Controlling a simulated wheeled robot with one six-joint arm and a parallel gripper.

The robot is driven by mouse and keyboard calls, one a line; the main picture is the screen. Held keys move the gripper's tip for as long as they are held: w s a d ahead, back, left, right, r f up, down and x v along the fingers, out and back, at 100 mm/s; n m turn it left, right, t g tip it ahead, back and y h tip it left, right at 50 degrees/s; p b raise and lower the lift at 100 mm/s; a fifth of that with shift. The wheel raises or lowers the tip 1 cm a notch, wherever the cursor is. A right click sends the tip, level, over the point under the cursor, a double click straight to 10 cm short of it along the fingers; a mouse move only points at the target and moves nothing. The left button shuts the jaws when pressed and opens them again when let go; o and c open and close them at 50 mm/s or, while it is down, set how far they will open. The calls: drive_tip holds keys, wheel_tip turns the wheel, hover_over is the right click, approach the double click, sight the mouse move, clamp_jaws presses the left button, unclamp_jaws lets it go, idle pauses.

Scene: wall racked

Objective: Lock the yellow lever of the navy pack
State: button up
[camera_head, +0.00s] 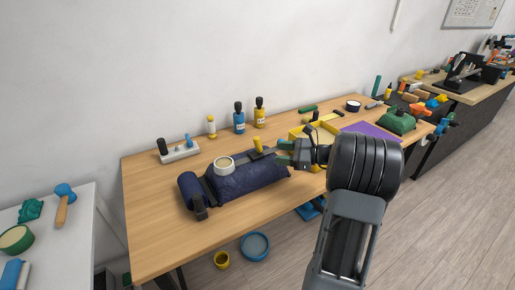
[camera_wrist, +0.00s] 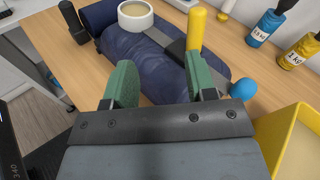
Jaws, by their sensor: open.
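The navy pack (camera_head: 245,178) lies on the wooden table; it also fills the upper middle of the wrist view (camera_wrist: 150,68). Its yellow lever (camera_head: 257,144) stands up from a dark mount at the pack's right part. In the wrist view the yellow lever (camera_wrist: 196,28) rises just beyond the right green finger. My gripper (camera_head: 285,153) is at the pack's right end, and its green fingers (camera_wrist: 163,85) are open with nothing between them. In the wrist view the right finger overlaps the lever's base; I cannot tell if they touch.
A yellow tray (camera_head: 302,130) is close to my gripper on the right, with a purple mat (camera_head: 372,135) beyond. The table's front left is clear.

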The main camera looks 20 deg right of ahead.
sight(257, 151)
drive_tip(key=w+d+m+t, duration=0.1)
drive_tip(key=d+m+t, duration=0.1)
drive_tip(key=d, duration=0.2)
drive_tip(key=shift+t, duration=0.3)
drive_tip(key=x, duration=0.8)
drive_tip(key=f+p+x, duration=0.1)
drive_tip(key=x, duration=0.4)
drive_tip(key=shift+w+d+f, duration=0.1)
drive_tip(key=c, duration=0.9)
